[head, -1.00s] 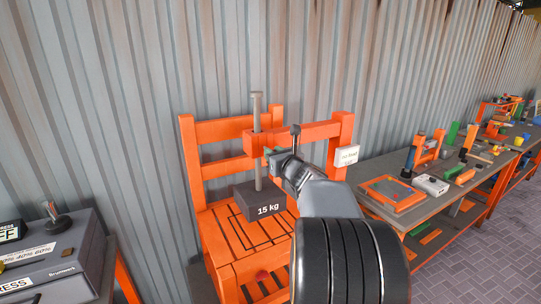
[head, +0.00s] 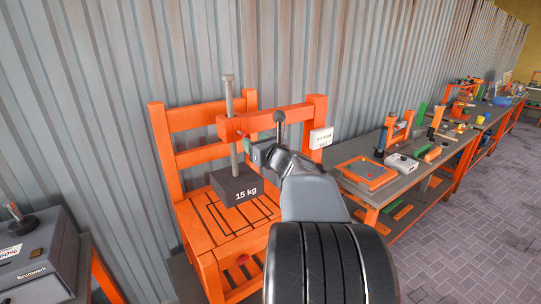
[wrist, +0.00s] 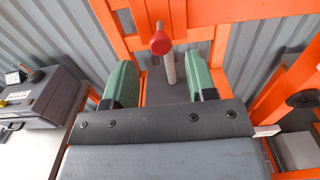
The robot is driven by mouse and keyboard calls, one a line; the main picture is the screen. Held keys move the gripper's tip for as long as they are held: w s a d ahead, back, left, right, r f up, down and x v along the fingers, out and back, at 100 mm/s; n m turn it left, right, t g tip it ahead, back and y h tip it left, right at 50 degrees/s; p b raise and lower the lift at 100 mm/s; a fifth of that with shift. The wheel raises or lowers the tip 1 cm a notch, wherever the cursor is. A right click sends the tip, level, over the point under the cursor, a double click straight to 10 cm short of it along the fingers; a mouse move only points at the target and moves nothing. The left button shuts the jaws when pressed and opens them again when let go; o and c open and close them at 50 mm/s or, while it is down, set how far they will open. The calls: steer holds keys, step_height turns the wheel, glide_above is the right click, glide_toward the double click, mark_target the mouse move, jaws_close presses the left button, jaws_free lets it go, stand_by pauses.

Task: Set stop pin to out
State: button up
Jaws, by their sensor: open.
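A red round knob (wrist: 160,43), which looks like the stop pin's, shows in the wrist view against the orange frame. My gripper (wrist: 162,78) is open, with its two green fingers apart and nothing between them. The knob lies just beyond the fingertips, near the middle of the gap, and looks clear of both. In the head view my gripper (head: 262,152) is at the orange crossbeam (head: 250,124), right of the grey rod (head: 229,108). The knob cannot be made out there. How far the pin stands out is unclear.
A 15 kg weight (head: 237,188) hangs on the rod above the slotted orange base (head: 215,225). Another red ball (head: 243,260) is on the base's front. A white tag (head: 321,138) is on the right post. A grey machine (head: 38,255) stands left; a cluttered bench (head: 385,187) stands right.

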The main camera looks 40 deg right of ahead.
steer(key=s+a+b, duration=0.1)
steer(key=s, duration=0.8)
steer(key=shift+s+a, duration=0.15)
steer(key=s+a+f+n+g+y, duration=0.1)
steer(key=a+f+n+g+y, duration=0.1)
steer(key=a+f+n+g, duration=0.5)
steer(key=s+a+f+n+g+y, duration=0.2)
steer(key=a+f+n, duration=0.2)
steer(key=f+n, duration=0.7)
steer(key=s+a+f+n+g+h, duration=0.1)
steer(key=s+a+n+g, duration=0.3)
steer(key=a+n, duration=0.9)
steer(key=shift+a+f+n, duration=0.2)
steer(key=shift+f+n, duration=0.1)
steer(key=shift+n, duration=3)
